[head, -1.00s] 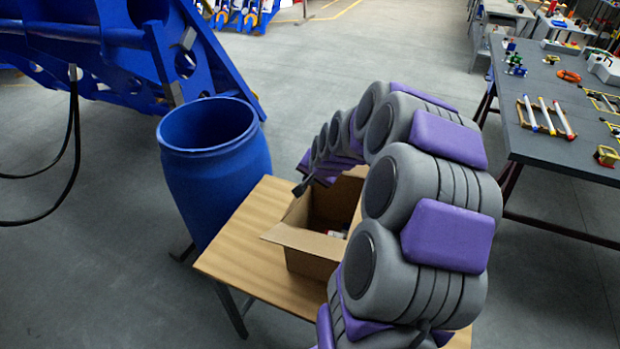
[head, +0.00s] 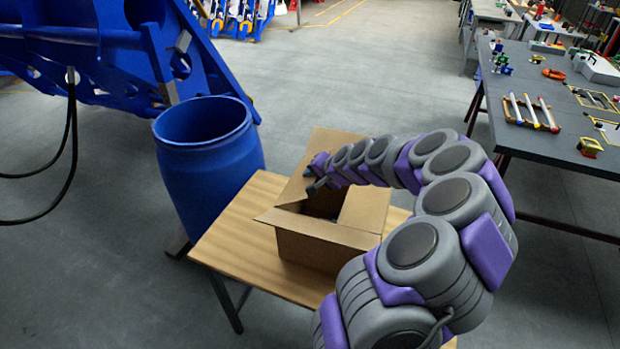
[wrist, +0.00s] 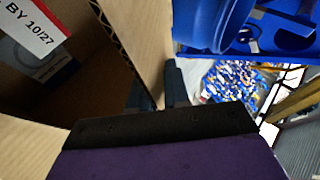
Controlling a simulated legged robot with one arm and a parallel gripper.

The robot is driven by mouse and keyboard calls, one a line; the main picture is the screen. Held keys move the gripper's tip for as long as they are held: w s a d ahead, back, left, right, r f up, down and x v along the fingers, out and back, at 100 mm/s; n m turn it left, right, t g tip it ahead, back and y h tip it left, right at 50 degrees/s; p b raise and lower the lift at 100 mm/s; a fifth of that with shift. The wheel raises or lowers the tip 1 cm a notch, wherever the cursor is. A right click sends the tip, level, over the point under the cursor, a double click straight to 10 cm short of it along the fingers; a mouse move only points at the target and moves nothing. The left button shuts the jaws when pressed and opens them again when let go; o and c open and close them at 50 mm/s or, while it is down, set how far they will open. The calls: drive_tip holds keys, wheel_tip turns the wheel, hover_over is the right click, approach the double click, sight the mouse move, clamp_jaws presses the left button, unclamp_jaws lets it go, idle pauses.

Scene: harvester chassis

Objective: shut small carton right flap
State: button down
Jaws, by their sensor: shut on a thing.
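The small open carton (head: 308,248) stands on the wooden table. Its near flap (head: 315,230) spreads outward, and a tall flap (head: 335,148) stands up at its far side. My gripper (head: 316,188) is at the carton's far left rim. In the wrist view, my gripper (wrist: 158,95) is shut on a cardboard flap (wrist: 142,38), with dark fingers at its sides. The carton's inside shows at the left there, with a white label (wrist: 32,25) on a thing within. My arm hides part of the carton's right side in the head view.
A blue barrel (head: 205,165) stands close to the table's (head: 235,235) left edge. A blue chassis (head: 100,50) is behind it at the left. A dark workbench (head: 545,140) with several parts stands at the right. Grey floor lies clear between them.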

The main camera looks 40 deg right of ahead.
drive_tip(key=shift+s+a+f, duration=0.1)
drive_tip(key=shift+s+f, duration=0.05)
drive_tip(key=shift+f, duration=0.35)
drive_tip(key=shift+s+a+f, duration=0.1)
drive_tip(key=shift+s+f, duration=0.05)
drive_tip(key=shift+f, duration=0.35)
drive_tip(key=shift+s+d+f+b, duration=0.1)
drive_tip(key=shift+s+f+b, duration=0.15)
drive_tip(key=shift+f, duration=0.75)
drive_tip(key=shift+s+d+f+b, duration=0.1)
drive_tip(key=shift+s+f, duration=0.1)
drive_tip(key=shift+f, duration=0.75)
drive_tip(key=shift+a+f, duration=0.25)
drive_tip(key=c, duration=1)
unclamp_jaws()
drive_tip(key=shift+o, duration=0.5)
drive_tip(key=shift+w+f, duration=0.1)
drive_tip(key=shift+d+r, duration=0.1)
drive_tip(key=shift+r, duration=0.15)
drive_tip(key=shift+c, duration=0.5)
